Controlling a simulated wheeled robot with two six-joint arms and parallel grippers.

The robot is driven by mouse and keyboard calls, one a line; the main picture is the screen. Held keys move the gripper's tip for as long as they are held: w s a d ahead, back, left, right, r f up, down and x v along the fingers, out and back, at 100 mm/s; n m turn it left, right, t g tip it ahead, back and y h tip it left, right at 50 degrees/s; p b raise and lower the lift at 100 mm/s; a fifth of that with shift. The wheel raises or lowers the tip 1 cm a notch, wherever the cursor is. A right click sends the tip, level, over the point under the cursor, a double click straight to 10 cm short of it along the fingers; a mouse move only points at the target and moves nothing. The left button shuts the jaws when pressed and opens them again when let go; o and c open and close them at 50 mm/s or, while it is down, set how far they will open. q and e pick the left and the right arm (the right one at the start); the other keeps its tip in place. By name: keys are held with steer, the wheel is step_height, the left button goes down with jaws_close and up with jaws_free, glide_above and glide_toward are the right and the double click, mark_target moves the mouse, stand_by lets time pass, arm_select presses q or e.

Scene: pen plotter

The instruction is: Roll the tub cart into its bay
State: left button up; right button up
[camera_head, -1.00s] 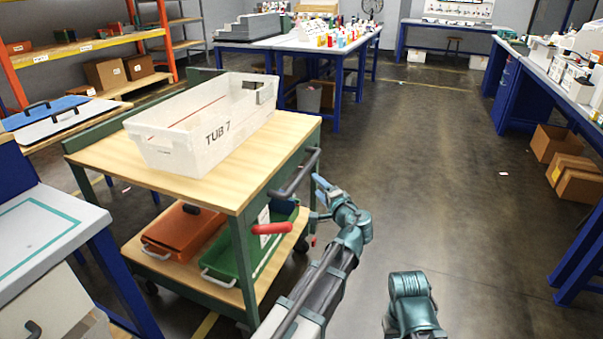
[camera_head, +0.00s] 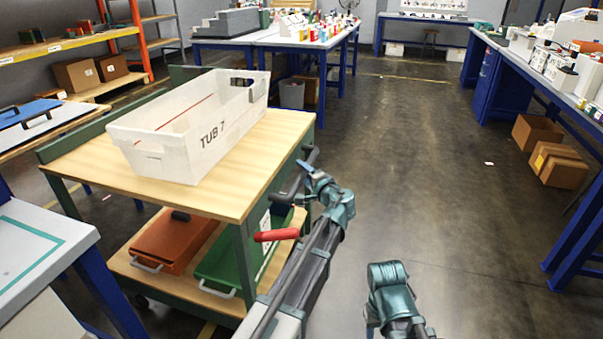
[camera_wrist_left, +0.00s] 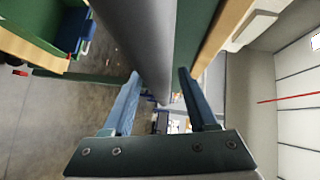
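The tub cart (camera_head: 90,165) has a wooden top, a green frame and a lower shelf. It stands at the left in the head view. A white tub (camera_head: 180,150) marked TUB 7 sits on its top. A dark grey handle bar (camera_head: 292,188) runs along its near right side. My left gripper (camera_head: 308,172) is at this handle. In the left wrist view its two blue fingers (camera_wrist_left: 159,75) are apart, with the grey bar (camera_wrist_left: 145,35) running between or just beyond them. I cannot tell whether they touch it. My right gripper is out of view. I cannot make out the bay.
An orange case (camera_head: 175,243) and a green tray (camera_head: 215,268) are on the cart's lower shelf. A white-topped bench (camera_head: 35,245) stands close at the left. Cartons (camera_head: 560,168) lie by the right bench. The floor (camera_head: 430,170) between is clear.

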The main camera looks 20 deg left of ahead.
arm_select(q)
jaws_close()
stand_by(1.2)
